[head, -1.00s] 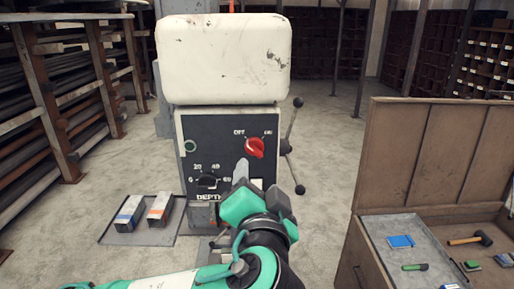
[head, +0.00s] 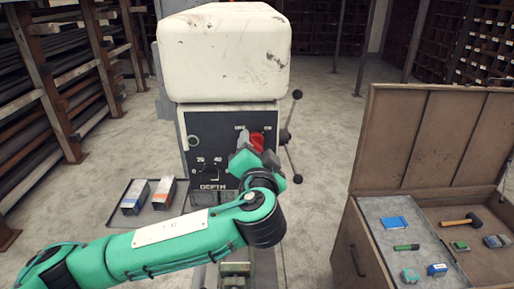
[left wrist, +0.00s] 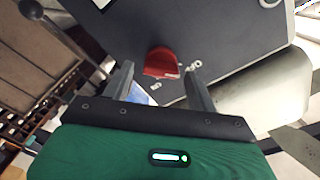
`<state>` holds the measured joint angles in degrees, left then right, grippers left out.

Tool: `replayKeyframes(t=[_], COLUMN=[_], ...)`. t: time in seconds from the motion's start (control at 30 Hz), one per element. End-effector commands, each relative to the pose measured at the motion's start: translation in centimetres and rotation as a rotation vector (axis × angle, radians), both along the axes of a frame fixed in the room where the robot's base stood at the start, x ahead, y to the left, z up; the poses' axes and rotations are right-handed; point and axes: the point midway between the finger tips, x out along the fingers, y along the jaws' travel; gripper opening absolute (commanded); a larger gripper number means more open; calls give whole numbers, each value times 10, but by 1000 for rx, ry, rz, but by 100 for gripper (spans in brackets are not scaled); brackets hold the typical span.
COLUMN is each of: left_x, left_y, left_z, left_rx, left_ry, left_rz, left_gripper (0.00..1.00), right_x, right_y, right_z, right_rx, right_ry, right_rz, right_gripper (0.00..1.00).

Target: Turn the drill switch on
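The red drill switch (head: 257,142) is a rotary knob on the dark front panel (head: 205,137) of the drill, below its cream head. Labels sit to its upper left and upper right. My left gripper (head: 256,148) is at the panel, with its fingertips close to the knob and partly covering it. In the left wrist view, the red knob (left wrist: 161,63) lies between and just beyond the two separated fingers of the left gripper (left wrist: 160,80). Whether a finger touches the knob I cannot tell. My right gripper is in neither view.
A lever with black ball ends (head: 290,140) sticks out at the panel's right side. A depth dial (head: 209,172) is lower left of the switch. An open wooden chest (head: 420,135) with tools stands at right. A tray (head: 157,219) with two boxes lies on the floor at left.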

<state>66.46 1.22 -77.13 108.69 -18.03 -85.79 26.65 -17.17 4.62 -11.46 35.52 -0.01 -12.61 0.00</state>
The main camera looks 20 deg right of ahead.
Motion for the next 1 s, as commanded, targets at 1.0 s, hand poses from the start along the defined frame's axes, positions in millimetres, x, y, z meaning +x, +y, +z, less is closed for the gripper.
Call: replayKeyframes(t=[1.0], left_x=[-1], left_y=[-1], left_z=[-6], left_rx=[345], left_ry=[-97], left_rz=[-1], left_gripper=[15], right_x=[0], right_y=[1], right_z=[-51], right_rx=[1], right_ry=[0], right_rz=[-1], right_gripper=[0])
